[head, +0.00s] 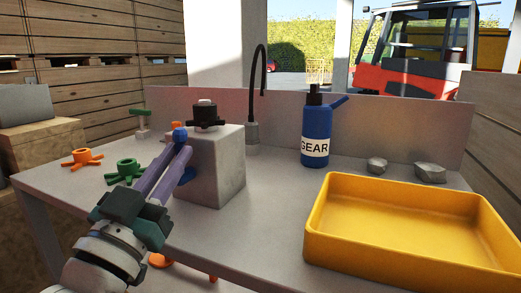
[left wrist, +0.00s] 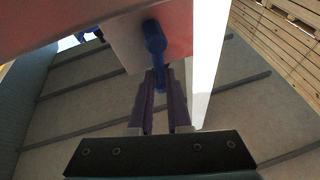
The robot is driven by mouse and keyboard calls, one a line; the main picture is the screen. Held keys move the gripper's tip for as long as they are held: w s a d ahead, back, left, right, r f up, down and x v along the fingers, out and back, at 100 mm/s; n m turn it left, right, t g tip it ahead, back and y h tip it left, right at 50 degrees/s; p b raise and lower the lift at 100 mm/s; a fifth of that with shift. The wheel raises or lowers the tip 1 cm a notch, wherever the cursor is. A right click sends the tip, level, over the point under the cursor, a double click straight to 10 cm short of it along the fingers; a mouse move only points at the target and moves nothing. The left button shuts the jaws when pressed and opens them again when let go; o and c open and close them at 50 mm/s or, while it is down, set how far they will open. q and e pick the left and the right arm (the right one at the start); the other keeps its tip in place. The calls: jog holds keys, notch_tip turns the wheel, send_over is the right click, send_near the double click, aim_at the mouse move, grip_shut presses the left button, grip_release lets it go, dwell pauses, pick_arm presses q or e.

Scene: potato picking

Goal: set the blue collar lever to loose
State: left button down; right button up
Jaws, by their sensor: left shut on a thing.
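The blue collar lever (head: 180,134) shows at the upper left edge of a grey block, at the tips of my left gripper. My left gripper (head: 181,146), with its purple fingers, is shut on the lever. My right gripper is in neither view. I cannot read any loose or tight marking.
The grey block (head: 220,165) stands on the grey table (head: 265,215) with a black fitting (head: 206,115) on top. Orange (head: 82,157) and green (head: 124,171) pronged pieces lie left. A blue GEAR bottle (head: 316,130), stones (head: 430,173) and a yellow tray (head: 400,183) are right.

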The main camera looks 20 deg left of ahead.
pick_arm(q)
jog(key=shift+a+r+n+y, duration=0.15)
jog(key=shift+r+n+y, duration=0.4)
jog(key=shift+n, duration=0.25)
jog(key=shift+f+n+p, duration=0.15)
jog(key=shift+n+p, duration=0.15)
jog(key=shift+a, duration=0.1)
jog(key=c, duration=0.9)
grip_release()
jog(key=shift+f, duration=0.15)
jog(key=shift+o, duration=0.2)
jog(key=shift+f, duration=0.1)
jog(key=v, duration=1)
